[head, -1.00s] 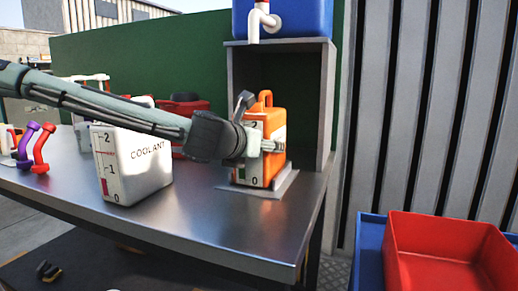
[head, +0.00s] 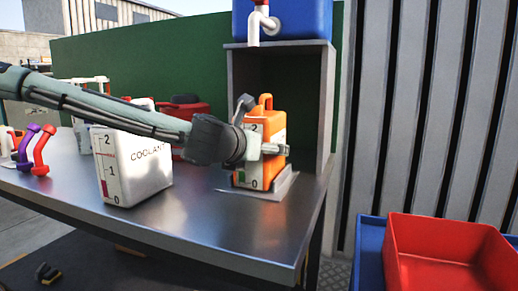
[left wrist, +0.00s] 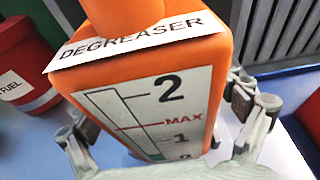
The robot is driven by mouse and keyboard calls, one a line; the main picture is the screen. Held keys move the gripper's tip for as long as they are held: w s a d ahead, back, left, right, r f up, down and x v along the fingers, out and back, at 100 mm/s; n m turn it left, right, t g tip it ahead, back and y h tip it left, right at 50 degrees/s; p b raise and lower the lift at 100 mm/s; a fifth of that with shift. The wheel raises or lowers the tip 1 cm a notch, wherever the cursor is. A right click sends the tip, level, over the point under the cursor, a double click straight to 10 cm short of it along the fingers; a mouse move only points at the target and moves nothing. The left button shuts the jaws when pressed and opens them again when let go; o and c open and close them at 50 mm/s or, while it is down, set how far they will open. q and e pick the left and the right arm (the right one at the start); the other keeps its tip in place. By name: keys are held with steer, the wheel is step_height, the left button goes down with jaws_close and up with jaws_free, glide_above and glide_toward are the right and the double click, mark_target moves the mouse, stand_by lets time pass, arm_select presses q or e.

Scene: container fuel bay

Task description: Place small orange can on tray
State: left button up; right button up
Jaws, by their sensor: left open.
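The small orange can (head: 275,125) stands upright on the thin metal tray (head: 284,190) at the right end of the bench. In the left wrist view the can (left wrist: 215,55) shows a DEGREASER label and a level scale. My left gripper (head: 268,150) is at the can's near side, its fingers open on either side of it. In the left wrist view the gripper (left wrist: 160,135) has a finger to the left and right of the can, with gaps visible. The arm hides part of the can's front. My right gripper is not in view.
A white coolant container (head: 145,175) stands left of the can, under my arm. A grey shelf frame (head: 327,110) with a blue tank (head: 300,18) and tap stands behind the can. A red bin (head: 440,255) sits lower right. The bench front (head: 230,235) is clear.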

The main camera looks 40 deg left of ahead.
arm_select(q)
steer(key=shift+r, duration=0.1)
steer(key=b+v, duration=0.3)
steer(key=v, duration=0.9)
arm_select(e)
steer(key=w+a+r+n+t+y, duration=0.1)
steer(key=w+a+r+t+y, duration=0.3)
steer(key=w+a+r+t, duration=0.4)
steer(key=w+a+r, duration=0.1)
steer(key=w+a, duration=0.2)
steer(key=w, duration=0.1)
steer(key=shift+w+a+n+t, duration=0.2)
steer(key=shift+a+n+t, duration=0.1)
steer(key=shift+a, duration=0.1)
